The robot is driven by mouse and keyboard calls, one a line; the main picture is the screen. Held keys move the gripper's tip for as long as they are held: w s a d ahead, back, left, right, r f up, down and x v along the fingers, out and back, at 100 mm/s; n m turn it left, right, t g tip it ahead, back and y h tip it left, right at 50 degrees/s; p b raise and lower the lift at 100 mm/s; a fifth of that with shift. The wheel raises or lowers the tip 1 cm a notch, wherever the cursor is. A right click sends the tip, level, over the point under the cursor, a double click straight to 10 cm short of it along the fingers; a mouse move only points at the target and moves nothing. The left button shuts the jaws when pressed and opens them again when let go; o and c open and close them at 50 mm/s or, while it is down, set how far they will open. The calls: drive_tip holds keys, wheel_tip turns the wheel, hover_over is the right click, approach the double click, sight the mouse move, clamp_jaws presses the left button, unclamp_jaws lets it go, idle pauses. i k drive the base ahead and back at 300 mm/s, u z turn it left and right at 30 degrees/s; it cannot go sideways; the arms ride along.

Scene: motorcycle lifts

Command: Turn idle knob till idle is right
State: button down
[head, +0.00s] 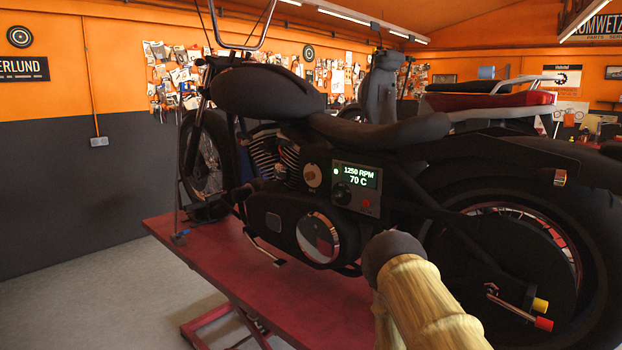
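A motorcycle (330,200) stands on a red lift. On its side a small panel (356,188) has a lit display (359,176) reading 1250 RPM and 70 C, with a small green light (336,171) at its left. A black round knob (341,193) sits below the display. A brass-coloured round knob (312,176) with a dark centre sits just left of the panel. Labels are too small to read, so I cannot tell which is the idle knob.
The red lift table (200,245) carries the motorcycle. A small red button (366,204) is on the panel. Grey floor (80,300) is free at left.

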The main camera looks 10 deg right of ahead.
sight(309, 176)
drive_tip(key=u, duration=0.25)
drive_tip(key=k, duration=0.3)
drive_tip(key=u, duration=0.4)
drive_tip(key=i, duration=1.1)
drive_tip(key=z, duration=0.15)
